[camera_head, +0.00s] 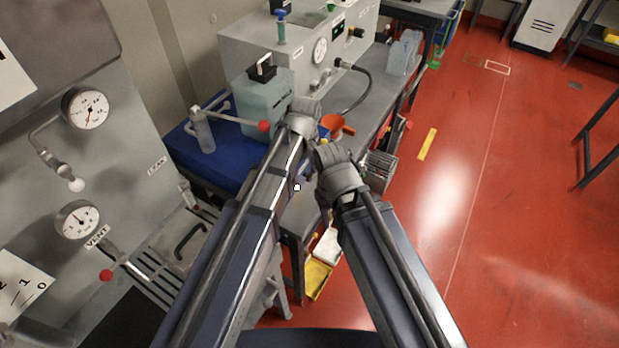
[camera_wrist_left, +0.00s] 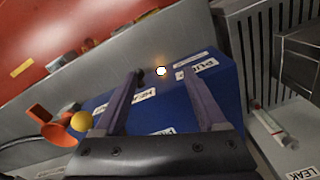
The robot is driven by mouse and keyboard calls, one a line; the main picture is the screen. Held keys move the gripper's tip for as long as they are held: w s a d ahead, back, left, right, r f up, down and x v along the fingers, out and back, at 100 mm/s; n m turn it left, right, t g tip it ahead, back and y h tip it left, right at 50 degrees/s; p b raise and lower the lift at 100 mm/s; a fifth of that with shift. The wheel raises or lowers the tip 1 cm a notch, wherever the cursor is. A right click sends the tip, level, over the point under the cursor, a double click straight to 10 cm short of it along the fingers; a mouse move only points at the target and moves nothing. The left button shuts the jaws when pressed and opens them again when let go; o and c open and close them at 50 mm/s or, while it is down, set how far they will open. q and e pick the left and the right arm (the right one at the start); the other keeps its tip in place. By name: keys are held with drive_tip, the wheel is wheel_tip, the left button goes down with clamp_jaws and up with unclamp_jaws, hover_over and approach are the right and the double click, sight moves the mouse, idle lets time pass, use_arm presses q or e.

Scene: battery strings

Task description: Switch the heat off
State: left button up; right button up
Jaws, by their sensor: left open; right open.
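A blue control box (camera_wrist_left: 225,88) with white labels fills the middle of the left wrist view. One label (camera_wrist_left: 145,96) reads "HEA" before my finger hides the rest; another (camera_wrist_left: 207,69) seems to read "PUMP". A small white knob (camera_wrist_left: 161,71) stands at the box's far edge. My left gripper (camera_wrist_left: 161,78) is open, its fingertips on either side of the knob in the picture; I cannot tell if they touch it. In the head view, a white knob (camera_head: 297,187) shows between my arms. My left gripper (camera_head: 303,118) and open right gripper (camera_head: 335,170) are close together, their fingers mostly hidden.
An orange funnel (camera_head: 336,125) lies beside the box; a yellow ball (camera_wrist_left: 81,121) is near it in the wrist view. A lever with a red ball (camera_head: 264,126) and a clear tank (camera_head: 265,98) stand behind my left arm. Red floor (camera_head: 500,180) is open at right.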

sight(309, 174)
use_arm(q)
drive_tip(key=w+n, duration=0.1)
drive_tip(key=w, duration=0.1)
drive_tip(key=w+d+n, duration=0.1)
drive_tip(key=w+n, duration=0.1)
drive_tip(key=w, duration=0.1)
drive_tip(key=shift+w+d+f+n, duration=0.1)
drive_tip(key=shift+w+d+n, duration=0.1)
drive_tip(key=shift+w+n, duration=0.15)
use_arm(e)
drive_tip(key=shift+w, duration=0.45)
use_arm(q)
drive_tip(key=shift+s, duration=0.1)
wheel_tip(309, 174, down, 8)
drive_tip(key=b, duration=0.7)
drive_tip(key=shift+b, duration=0.4)
use_arm(e)
wheel_tip(309, 174, down, 8)
use_arm(q)
drive_tip(key=shift+r, duration=0.2)
use_arm(e)
drive_tip(key=shift+r, duration=0.1)
use_arm(q)
drive_tip(key=shift+c, duration=0.3)
clamp_jaws()
